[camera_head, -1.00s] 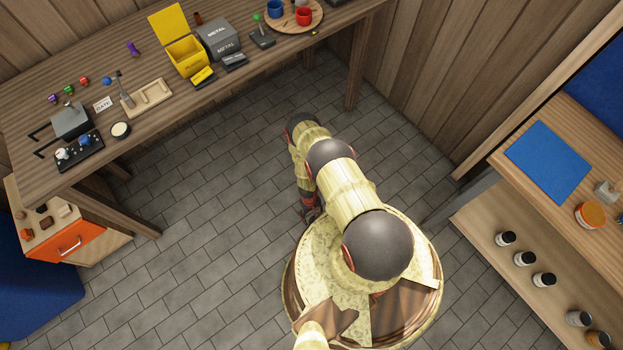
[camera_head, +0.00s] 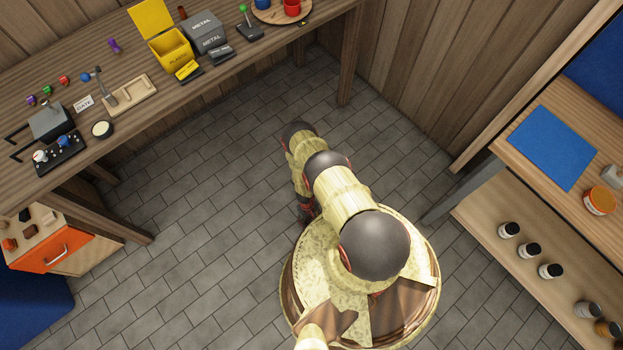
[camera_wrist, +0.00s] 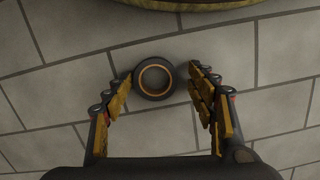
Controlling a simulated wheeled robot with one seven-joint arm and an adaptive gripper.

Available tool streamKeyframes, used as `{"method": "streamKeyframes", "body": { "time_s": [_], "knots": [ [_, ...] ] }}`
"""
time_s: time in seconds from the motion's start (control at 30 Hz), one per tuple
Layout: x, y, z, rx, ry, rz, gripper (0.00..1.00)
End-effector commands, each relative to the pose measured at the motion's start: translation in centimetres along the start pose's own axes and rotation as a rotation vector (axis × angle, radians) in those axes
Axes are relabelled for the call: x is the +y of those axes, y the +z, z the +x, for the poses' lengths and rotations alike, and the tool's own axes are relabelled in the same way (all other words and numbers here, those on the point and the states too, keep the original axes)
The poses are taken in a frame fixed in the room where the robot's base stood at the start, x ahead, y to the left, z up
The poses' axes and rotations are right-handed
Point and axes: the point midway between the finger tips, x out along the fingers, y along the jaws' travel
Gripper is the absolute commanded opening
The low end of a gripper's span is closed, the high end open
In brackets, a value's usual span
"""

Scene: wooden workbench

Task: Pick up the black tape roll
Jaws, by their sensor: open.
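The black tape roll (camera_wrist: 155,97) shows in the wrist view, a dark ring with an orange-brown inner rim. It appears to lie flat on the grey tiled floor. My gripper (camera_wrist: 160,76) is open, with one yellow-and-black finger to each side of the roll near the fingertips. Whether the left fingertip touches the roll I cannot tell. In the head view my gripper (camera_head: 306,210) is low beside my base and mostly hidden by my arm. The tape roll cannot be made out there.
An orange-fronted drawer unit (camera_head: 50,252) is at lower left. Shelves with several jars (camera_head: 530,250) stand at right. The grey floor (camera_head: 210,200) between is clear.

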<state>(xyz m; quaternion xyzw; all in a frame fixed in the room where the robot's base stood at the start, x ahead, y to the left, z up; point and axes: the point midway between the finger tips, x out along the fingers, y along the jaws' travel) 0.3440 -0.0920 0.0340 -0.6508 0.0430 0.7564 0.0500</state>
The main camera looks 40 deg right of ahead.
Motion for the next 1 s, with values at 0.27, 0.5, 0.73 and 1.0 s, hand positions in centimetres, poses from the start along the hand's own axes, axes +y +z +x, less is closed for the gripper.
{"method": "streamKeyframes", "body": {
  "time_s": [0.27, 0.5, 0.73, 1.0],
  "knots": [
    [0.00, 0.00, -0.03, 0.000, 0.000, 0.000, 0.44],
    [-0.01, 0.00, -0.03, 0.000, 0.000, 0.000, 0.30],
    [-0.01, 0.01, -0.02, 0.000, 0.000, 0.000, 0.19],
    [-0.01, 0.00, -0.03, 0.000, 0.000, -0.001, 0.19]
  ]
}}
